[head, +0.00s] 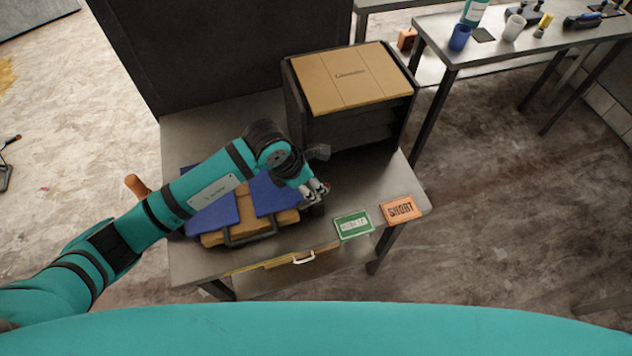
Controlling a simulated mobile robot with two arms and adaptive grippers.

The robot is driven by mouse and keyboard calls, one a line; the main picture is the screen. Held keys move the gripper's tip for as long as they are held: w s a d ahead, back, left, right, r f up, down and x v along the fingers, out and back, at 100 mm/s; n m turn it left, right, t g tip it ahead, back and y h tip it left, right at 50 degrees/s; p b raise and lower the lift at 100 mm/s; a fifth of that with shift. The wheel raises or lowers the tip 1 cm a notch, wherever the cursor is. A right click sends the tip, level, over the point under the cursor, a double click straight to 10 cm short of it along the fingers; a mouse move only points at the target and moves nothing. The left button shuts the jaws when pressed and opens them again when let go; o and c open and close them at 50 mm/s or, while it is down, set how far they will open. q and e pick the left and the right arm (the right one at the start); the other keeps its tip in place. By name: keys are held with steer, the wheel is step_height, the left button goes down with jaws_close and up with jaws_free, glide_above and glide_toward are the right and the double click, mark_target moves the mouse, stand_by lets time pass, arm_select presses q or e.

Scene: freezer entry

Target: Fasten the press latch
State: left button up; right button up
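What looks like the press is a low tan body (264,225) with blue parts (215,213) on top, on the metal table. A grey handle-like bar (250,235) is at its front. I cannot make out which part is the latch. My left gripper (317,192) points down at the right end of the press, by a small dark part. My arm covers part of the press. The fingers are too small to tell whether they are open or touching anything. My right gripper is not in view.
A dark rack with a cardboard box (350,78) on top stands at the table's back right. A green card (353,226) and an orange "SHORT" card (400,209) lie at the front right. A drawer with a white handle (304,257) is below the front edge.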

arm_select(q)
steer(key=x, duration=0.3)
steer(key=shift+f, duration=0.1)
jaws_close()
steer(key=b, duration=0.1)
steer(key=m+b, duration=0.1)
steer(key=b, duration=0.1)
steer(key=shift+w+f+m+h, duration=0.2)
steer(key=shift+f+m+h, duration=0.05)
steer(key=shift+m+h, duration=0.05)
steer(key=shift+r+g+b, duration=0.1)
steer(key=shift+g+b, duration=0.2)
steer(key=shift+s+r+m, duration=0.1)
steer(key=shift+r+m, duration=0.05)
steer(key=shift+m, duration=0.15)
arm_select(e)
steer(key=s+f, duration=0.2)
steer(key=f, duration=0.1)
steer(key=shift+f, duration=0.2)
